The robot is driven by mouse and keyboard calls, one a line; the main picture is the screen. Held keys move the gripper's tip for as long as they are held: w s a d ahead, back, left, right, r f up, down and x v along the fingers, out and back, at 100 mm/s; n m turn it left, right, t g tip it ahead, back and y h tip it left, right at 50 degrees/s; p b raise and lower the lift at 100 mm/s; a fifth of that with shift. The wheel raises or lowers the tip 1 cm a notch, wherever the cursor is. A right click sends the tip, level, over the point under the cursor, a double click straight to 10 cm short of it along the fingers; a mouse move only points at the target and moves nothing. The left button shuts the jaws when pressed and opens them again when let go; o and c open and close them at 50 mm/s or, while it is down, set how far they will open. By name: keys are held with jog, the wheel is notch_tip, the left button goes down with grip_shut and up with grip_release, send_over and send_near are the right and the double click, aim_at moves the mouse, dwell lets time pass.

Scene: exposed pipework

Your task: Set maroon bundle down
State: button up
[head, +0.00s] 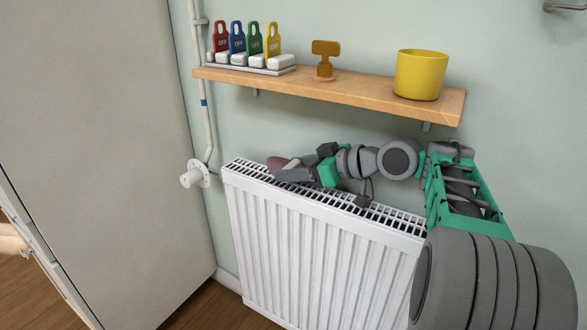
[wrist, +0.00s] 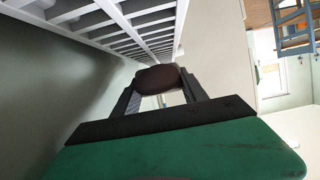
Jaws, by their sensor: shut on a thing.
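The maroon bundle (head: 277,163) is a small rounded dark-red thing over the slotted top of the white radiator (head: 320,245), toward its left end. My gripper (head: 289,171) is shut on it, reaching in from the right. In the wrist view the bundle (wrist: 158,79) sits between the two dark finger tips, close to the radiator's grille (wrist: 135,38). I cannot tell whether the bundle touches the grille. The fingers hide part of it.
A wooden shelf (head: 350,92) hangs above my arm, bearing a yellow pot (head: 421,75), an orange-brown stand (head: 325,59) and coloured tags on a white rack (head: 250,67). A pipe with a white valve (head: 195,174) stands left of the radiator, beside a tall grey cabinet (head: 110,130).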

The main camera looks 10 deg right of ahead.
jog(key=shift+f, duration=0.3)
jog(key=o, duration=1.4)
jog(key=shift+c, duration=0.2)
jog(key=shift+r, duration=0.15)
jog(key=shift+s+d+r+p, duration=0.15)
jog(key=shift+d+r+p, duration=0.1)
jog(key=shift+r+p, duration=0.5)
jog(key=p+v, duration=0.1)
jog(key=v, duration=0.2)
jog(key=p+v, duration=0.2)
jog(key=v, duration=0.1)
jog(key=shift+s+d+r, duration=0.1)
jog(key=shift+r, duration=0.35)
jog(key=p+v, duration=0.2)
jog(key=p, duration=0.2)
jog(key=f+p+v, duration=0.1)
jog(key=p+v, duration=0.1)
jog(key=p, duration=0.3)
jog(key=shift+s+d+r, duration=0.15)
jog(key=shift+s+d, duration=0.15)
jog(key=shift+s, duration=0.1)
